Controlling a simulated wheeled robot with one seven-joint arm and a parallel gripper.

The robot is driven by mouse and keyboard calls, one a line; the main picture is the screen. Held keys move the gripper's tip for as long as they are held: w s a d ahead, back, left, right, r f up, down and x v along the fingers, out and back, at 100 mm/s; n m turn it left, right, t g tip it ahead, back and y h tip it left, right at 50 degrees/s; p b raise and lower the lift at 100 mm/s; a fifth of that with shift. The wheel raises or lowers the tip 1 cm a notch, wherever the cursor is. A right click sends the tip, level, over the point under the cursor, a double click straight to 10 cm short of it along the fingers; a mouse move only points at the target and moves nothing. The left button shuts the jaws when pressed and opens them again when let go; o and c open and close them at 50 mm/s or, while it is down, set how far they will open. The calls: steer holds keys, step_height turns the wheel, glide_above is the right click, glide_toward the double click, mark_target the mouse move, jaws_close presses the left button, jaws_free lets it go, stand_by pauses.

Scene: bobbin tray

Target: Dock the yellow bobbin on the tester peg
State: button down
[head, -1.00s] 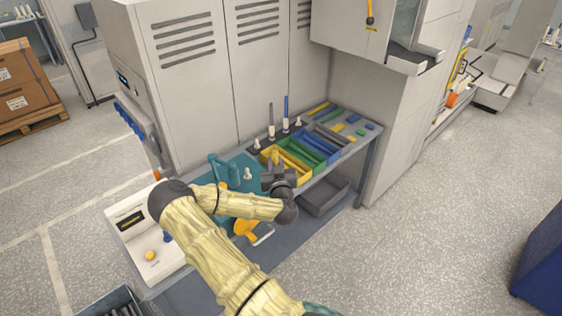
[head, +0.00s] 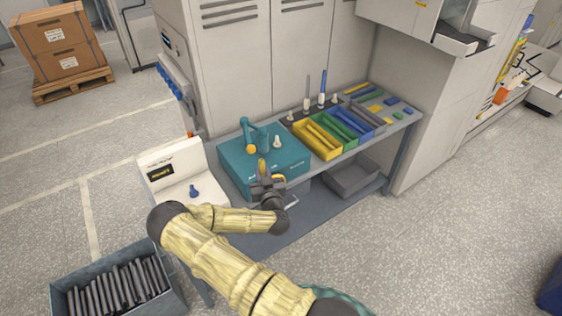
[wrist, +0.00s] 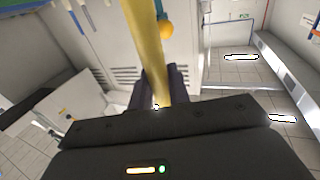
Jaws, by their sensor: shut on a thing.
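My gripper (head: 266,184) is shut on the yellow bobbin (head: 262,169), holding it upright above the front of the teal unit. In the wrist view the yellow bobbin (wrist: 155,55) stands between the two dark fingers (wrist: 160,88). The teal unit (head: 235,172) carries a teal arm with an orange ball (head: 251,149) and a pale peg (head: 277,142). Left of it is a white device (head: 170,180) with a dark display and a blue upright piece (head: 194,191). I cannot tell for certain which upright is the tester peg. The bobbin is apart from both.
A yellow bin (head: 316,152) and further green and blue bins hold long pieces on the bench at right. Tall thin spindles (head: 322,98) stand behind them. A crate of dark rods (head: 65,288) is at lower left. Open floor (head: 440,240) lies to the right.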

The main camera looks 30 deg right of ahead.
steer(key=s+a+f+n+y+b, duration=0.2)
steer(key=a+f+n+y+b, duration=0.1)
steer(key=a+f, duration=0.8)
steer(key=a+y, duration=0.1)
steer(key=a, duration=0.2)
steer(key=shift+a+t+b, duration=0.3)
steer(key=shift+a, duration=0.1)
